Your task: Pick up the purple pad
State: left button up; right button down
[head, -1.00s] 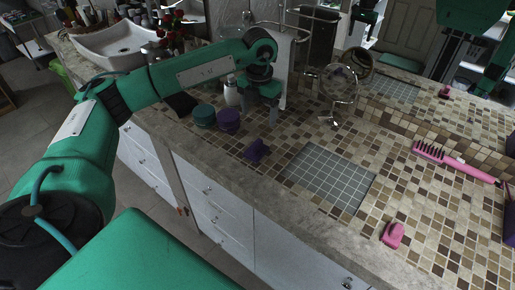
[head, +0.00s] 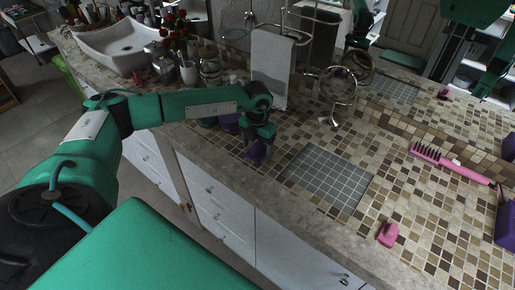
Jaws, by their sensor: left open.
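The purple pad (head: 256,154) lies on the mosaic-tiled counter (head: 300,135), left of the grey grid-tiled square. My left gripper (head: 259,141) points down right over it, with its jaws open and the fingers at or just above the pad. The fingers hide the pad's upper part, and I cannot tell whether they touch it. My right gripper is not in view.
A purple round jar (head: 229,123) stands just left of my gripper, partly hidden by my arm. The grey grid square (head: 325,175), a pink pad (head: 388,234) and a pink brush (head: 450,164) lie to the right. A round mirror (head: 337,86) stands behind.

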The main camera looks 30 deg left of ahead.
aim_at(258, 144)
pick_arm(q)
jog(key=c, duration=1)
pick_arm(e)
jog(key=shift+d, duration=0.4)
pick_arm(q)
jog(key=shift+r, duration=0.15)
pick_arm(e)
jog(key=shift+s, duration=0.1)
